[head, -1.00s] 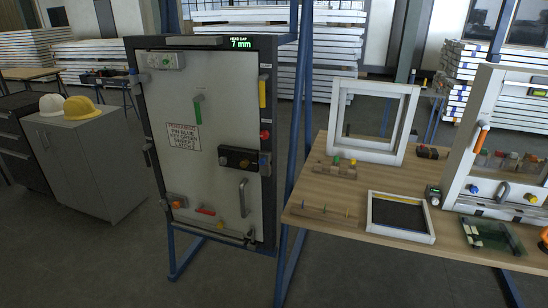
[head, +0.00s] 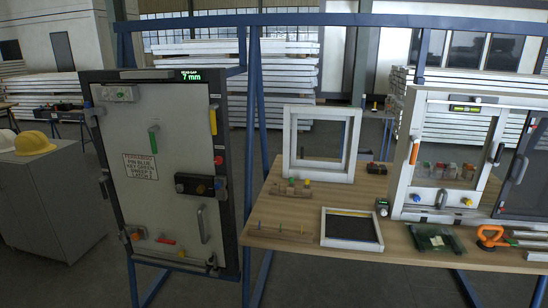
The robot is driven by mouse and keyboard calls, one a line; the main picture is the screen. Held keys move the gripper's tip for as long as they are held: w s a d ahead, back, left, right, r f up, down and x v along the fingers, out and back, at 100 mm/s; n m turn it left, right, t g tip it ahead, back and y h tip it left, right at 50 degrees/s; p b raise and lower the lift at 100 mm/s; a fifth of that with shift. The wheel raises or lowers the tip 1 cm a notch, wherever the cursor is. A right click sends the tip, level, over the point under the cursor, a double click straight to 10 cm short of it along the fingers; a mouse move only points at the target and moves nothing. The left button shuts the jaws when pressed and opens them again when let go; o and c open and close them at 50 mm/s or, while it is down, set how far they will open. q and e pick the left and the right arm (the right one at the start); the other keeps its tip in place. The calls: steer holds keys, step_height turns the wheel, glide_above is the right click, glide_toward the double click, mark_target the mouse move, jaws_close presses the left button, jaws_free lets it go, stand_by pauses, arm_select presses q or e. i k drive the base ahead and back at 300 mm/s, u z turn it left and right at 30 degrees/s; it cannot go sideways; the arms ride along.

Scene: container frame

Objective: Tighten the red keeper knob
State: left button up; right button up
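A grey door panel (head: 135,200) stands upright in a dark frame (head: 236,235) at the left. A small red knob (head: 218,160) sits on the right edge of the frame, below a yellow handle (head: 213,121) and above a black latch block (head: 190,184). It is too small to tell how far it is turned. A green display (head: 190,75) at the top of the frame reads 7 mm. A green handle (head: 153,139), a sign and a grey pull handle (head: 203,224) are on the panel. Neither of my grippers is in view.
A wooden table (head: 300,232) to the right holds a white frame (head: 321,145), a dark tray (head: 351,229), a larger window frame (head: 455,150) and an orange suction tool (head: 490,237). Blue posts (head: 254,100) stand between panel and table. Floor shows in front of the panel.

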mark_target(217, 160)
steer(key=z, duration=0.5)
steer(key=i, duration=0.65)
steer(key=z, duration=0.2)
